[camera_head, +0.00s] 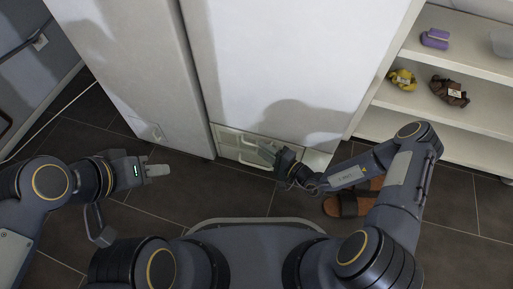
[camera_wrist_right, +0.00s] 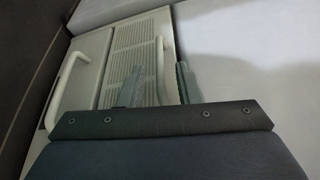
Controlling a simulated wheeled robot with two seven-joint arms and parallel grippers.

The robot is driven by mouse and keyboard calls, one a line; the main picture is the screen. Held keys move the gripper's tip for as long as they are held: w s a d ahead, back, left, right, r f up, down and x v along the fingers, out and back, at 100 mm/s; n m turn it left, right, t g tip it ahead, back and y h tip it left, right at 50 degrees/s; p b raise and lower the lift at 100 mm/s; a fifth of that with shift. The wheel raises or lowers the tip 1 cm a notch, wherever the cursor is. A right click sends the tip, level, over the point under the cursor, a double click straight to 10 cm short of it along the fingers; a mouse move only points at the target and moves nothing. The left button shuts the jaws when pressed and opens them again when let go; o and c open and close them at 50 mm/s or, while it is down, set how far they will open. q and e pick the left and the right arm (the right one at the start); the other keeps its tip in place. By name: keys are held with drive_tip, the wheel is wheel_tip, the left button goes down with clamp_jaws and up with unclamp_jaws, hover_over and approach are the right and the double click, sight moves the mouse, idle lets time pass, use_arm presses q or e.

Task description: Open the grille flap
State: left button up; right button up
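The grille flap (camera_head: 229,139) is a cream slatted panel low on the front of the right white toploader (camera_head: 290,60). It looks closed in its frame. In the right wrist view the slatted grille (camera_wrist_right: 130,60) shows a slim upright handle (camera_wrist_right: 160,57). My right gripper (camera_head: 266,151) is at the flap's right part. Its two fingers (camera_wrist_right: 160,86) are apart, with the handle in line between them; I cannot tell whether they touch it. My left gripper (camera_head: 160,169) is off to the left, above the floor, away from the flap; its finger gap is unclear.
A larger curved handle (camera_wrist_right: 68,72) is on the panel beside the grille. A second white toploader (camera_head: 135,70) stands to the left. Brown sandals (camera_head: 349,204) lie on the dark tiled floor at right. A white shelf (camera_head: 440,113) with several small items stands at right.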

sight(257, 146)
drive_tip(key=shift+b+x, duration=0.6)
drive_tip(key=shift+x, duration=1.45)
clamp_jaws()
